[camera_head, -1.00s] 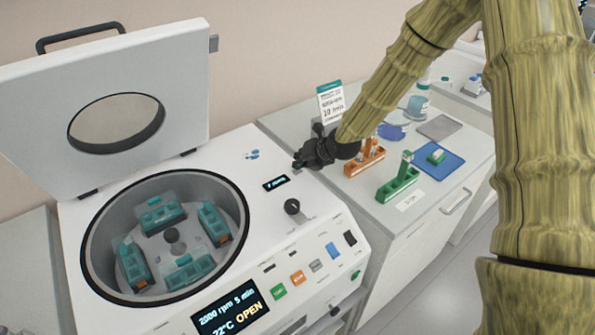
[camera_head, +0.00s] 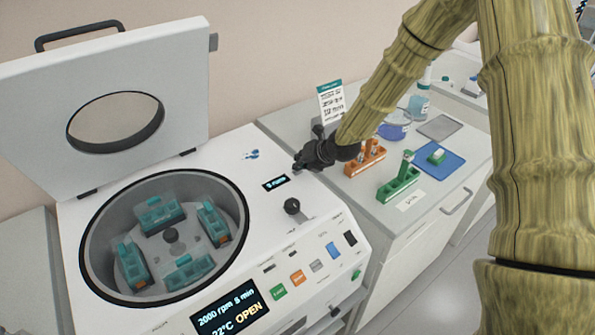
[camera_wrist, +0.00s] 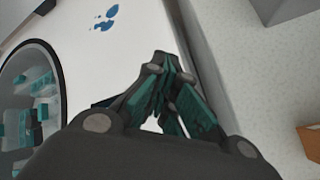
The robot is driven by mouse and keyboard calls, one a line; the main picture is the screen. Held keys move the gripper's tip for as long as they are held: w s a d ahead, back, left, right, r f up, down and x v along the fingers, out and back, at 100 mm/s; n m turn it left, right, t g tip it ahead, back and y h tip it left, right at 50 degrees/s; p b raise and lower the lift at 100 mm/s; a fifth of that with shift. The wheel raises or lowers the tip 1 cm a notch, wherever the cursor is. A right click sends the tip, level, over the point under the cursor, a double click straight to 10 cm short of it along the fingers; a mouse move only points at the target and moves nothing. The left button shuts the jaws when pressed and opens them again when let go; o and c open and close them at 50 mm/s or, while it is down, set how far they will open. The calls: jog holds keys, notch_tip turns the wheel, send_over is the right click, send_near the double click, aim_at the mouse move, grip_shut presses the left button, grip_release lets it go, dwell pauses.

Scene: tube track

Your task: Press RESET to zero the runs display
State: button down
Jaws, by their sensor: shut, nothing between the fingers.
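The centrifuge (camera_head: 256,205) stands at the left with its lid up, and its main screen (camera_head: 229,308) reads OPEN. The small black runs display (camera_head: 276,183) is on its white top deck, with lit text too small to read surely. My gripper (camera_head: 299,166) is shut and empty, just behind and right of this display, over the deck's right edge. In the wrist view my shut fingers (camera_wrist: 166,66) point at the white deck near that edge. I cannot make out a RESET label; the spot under my fingertips is hidden, and I cannot tell whether they touch the deck.
A black knob (camera_head: 292,206) stands in front of the display. Coloured buttons, including a green one (camera_head: 278,292) and an orange one (camera_head: 297,277), line the front panel. An orange rack (camera_head: 365,160), a green rack (camera_head: 398,185) and a card stand on the counter at right.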

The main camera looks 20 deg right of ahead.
dwell(0.4)
jog(key=shift+r+p, duration=0.4)
jog(key=shift+r, duration=0.4)
jog(key=shift+r+p, duration=1.35)
jog(key=shift+r, duration=1.15)
